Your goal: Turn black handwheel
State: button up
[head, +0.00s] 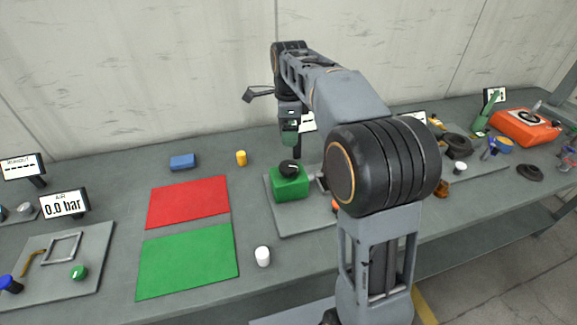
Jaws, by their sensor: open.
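A green block (290,186) stands on a grey plate near the middle of the bench. A small black round part (289,167), which looks like the black handwheel, sits on top of it. My gripper (297,151) points down close above and slightly right of this black part; whether they touch I cannot tell. The gripper is open and I see nothing held in it. Its fingers are seen nearly edge-on, so the gap does not show clearly. My arm hides the area to the right of the block.
A red mat (188,202) and green mat (188,261) lie left, with a blue block (183,162), yellow cylinder (241,158) and white cylinder (262,256) around them. A gauge reads 0.0 bar (65,205). An orange device (525,127) and a dark ring (529,172) lie right.

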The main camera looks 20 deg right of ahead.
aim_at(288, 166)
jog(key=shift+m, duration=0.4)
jog(key=f, duration=1.4)
jog(key=shift+w, duration=0.3)
jog(key=shift+c, duration=0.3)
jog(key=c, duration=0.9)
jog(key=shift+o, duration=0.2)
